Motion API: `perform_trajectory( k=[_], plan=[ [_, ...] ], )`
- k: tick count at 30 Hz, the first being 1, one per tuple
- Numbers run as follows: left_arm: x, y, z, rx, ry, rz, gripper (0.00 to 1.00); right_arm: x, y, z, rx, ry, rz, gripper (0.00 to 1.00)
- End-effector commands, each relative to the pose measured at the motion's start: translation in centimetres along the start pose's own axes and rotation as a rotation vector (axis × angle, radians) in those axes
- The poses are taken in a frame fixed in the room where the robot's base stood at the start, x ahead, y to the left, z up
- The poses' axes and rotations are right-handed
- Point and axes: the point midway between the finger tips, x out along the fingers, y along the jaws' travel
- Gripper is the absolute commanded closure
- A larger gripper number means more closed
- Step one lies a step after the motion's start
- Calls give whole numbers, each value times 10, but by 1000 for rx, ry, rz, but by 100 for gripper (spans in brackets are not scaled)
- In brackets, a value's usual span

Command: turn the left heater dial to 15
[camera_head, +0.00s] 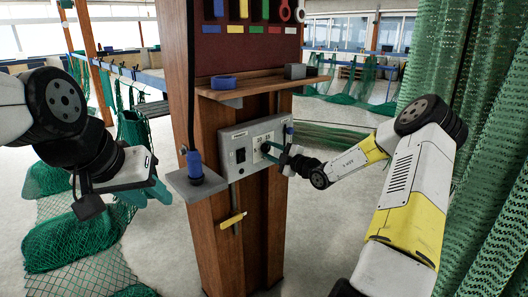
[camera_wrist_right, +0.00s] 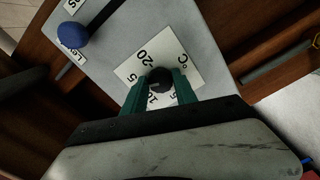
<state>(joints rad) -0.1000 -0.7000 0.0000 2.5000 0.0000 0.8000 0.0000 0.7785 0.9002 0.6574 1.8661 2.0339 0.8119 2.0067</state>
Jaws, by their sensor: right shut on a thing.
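A grey heater panel (camera_head: 240,165) is mounted on the wooden post, with a dark switch at its left and a white dial scale at its right. In the right wrist view the black dial knob (camera_wrist_right: 158,80) sits in the middle of the white scale (camera_wrist_right: 140,62), where 20 and °C can be read; other numbers are partly hidden. My right gripper (camera_head: 270,152) has its green fingers on both sides of the knob, shut on it; the fingers also show in the right wrist view (camera_wrist_right: 160,92). My left gripper (camera_head: 158,190) hangs at the left, away from the panel; its finger gap is unclear.
A grey holder (camera_head: 195,182) with a blue-handled thing juts out left of the panel. A yellow-handled tool (camera_head: 232,220) hangs below. Green nets (camera_head: 500,150) hang at the right.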

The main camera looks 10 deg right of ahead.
Motion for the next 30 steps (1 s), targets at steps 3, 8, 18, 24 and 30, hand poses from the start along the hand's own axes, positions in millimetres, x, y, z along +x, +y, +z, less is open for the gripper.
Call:
perform_trajectory(
  k=[3,8,18,24,30],
  plan=[
    [0,0,0,0,0,0,64,-1,0,2,52,-4,0,100],
    [0,0,0,0,0,0,64,-1,-1,2,94,-4,0,100],
    [0,0,0,0,0,0,64,-1,-1,2,114,-4,0,100],
    [0,0,0,0,0,0,64,-1,-1,2,113,-4,0,64],
    [0,0,0,0,0,0,64,-1,-1,1,112,-3,0,45]
  ],
)
